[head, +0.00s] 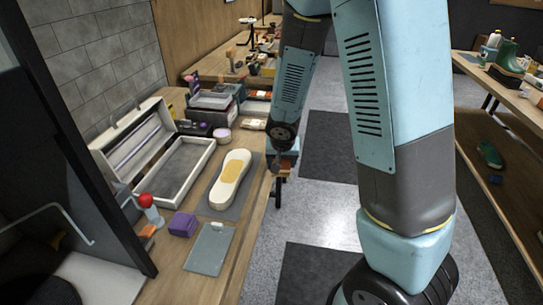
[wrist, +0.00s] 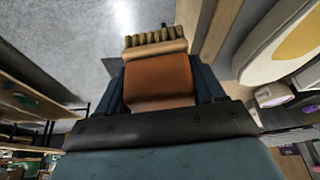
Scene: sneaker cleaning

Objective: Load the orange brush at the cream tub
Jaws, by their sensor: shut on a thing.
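My gripper (wrist: 158,95) is shut on the orange brush (wrist: 157,75), whose handle block sits between the dark jaws. A row of tan-brown bristles points away from my gripper. In the head view my gripper (head: 283,165) hangs just off the right edge of the wooden bench; the brush is too small to make out clearly there. The cream tub (head: 222,134), small and round with a pinkish-purple top, stands on the bench behind the shoe, left of my gripper and apart from it.
A white shoe with a yellow patch (head: 232,178) lies on a grey mat on the bench. An open case (head: 181,165), a purple block (head: 183,224), a red-topped bottle (head: 149,208) and a grey board (head: 209,249) are nearby. Floor right of the bench is open.

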